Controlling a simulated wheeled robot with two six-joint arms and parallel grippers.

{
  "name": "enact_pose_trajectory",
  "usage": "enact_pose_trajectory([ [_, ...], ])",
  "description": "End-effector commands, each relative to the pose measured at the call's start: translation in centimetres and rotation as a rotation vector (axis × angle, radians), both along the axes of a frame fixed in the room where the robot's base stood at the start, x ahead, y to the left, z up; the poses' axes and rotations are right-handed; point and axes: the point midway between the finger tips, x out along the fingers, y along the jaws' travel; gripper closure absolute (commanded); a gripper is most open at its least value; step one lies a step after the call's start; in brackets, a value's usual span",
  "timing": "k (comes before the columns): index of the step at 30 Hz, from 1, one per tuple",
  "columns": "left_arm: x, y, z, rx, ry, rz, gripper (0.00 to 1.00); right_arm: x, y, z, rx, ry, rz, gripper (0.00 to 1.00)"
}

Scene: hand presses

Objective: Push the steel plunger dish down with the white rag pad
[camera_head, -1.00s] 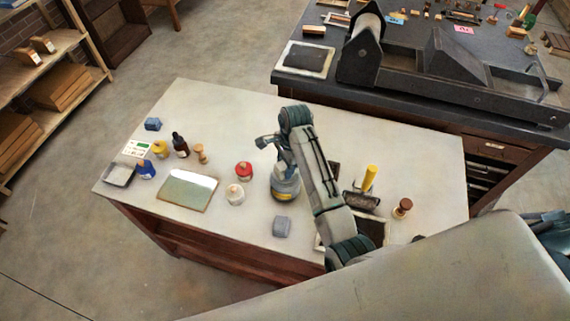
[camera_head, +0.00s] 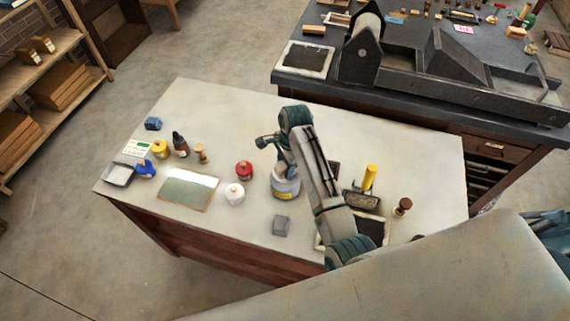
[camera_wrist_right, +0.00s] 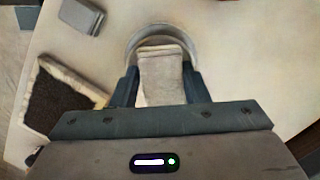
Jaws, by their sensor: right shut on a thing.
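The steel plunger dish tops a can with a yellow label (camera_head: 286,188), which stands on the pale table right of centre in the head view. In the right wrist view the dish's round rim (camera_wrist_right: 134,42) curves around the far side of the white rag pad (camera_wrist_right: 161,72). My right gripper (camera_wrist_right: 160,82) is shut on the pad, with a dark finger on each side. The pad is over the dish; I cannot tell how hard it presses. In the head view my right arm hides the pad. My left gripper is not in view.
A red-capped jar (camera_head: 243,171) and a white jar (camera_head: 235,193) stand left of the can. A grey block (camera_head: 281,225) lies in front. A yellow-handled tool (camera_head: 368,180) and a dark-filled tray (camera_wrist_right: 58,100) are close by.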

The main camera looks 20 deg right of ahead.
Motion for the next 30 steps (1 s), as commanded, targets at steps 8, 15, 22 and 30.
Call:
enact_pose_trajectory([
  [8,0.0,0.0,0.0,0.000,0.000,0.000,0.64,-0.1,0.0,-0.2,-0.001,0.004,0.001,0.77],
  [15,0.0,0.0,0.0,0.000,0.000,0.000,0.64,-0.2,0.0,-0.2,-0.001,0.005,0.001,0.77],
  [22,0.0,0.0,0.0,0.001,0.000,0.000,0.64,-0.1,0.0,1.1,0.001,0.003,0.000,0.77],
  [30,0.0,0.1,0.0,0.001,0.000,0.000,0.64,0.0,0.0,3.4,0.000,0.000,0.000,0.77],
])
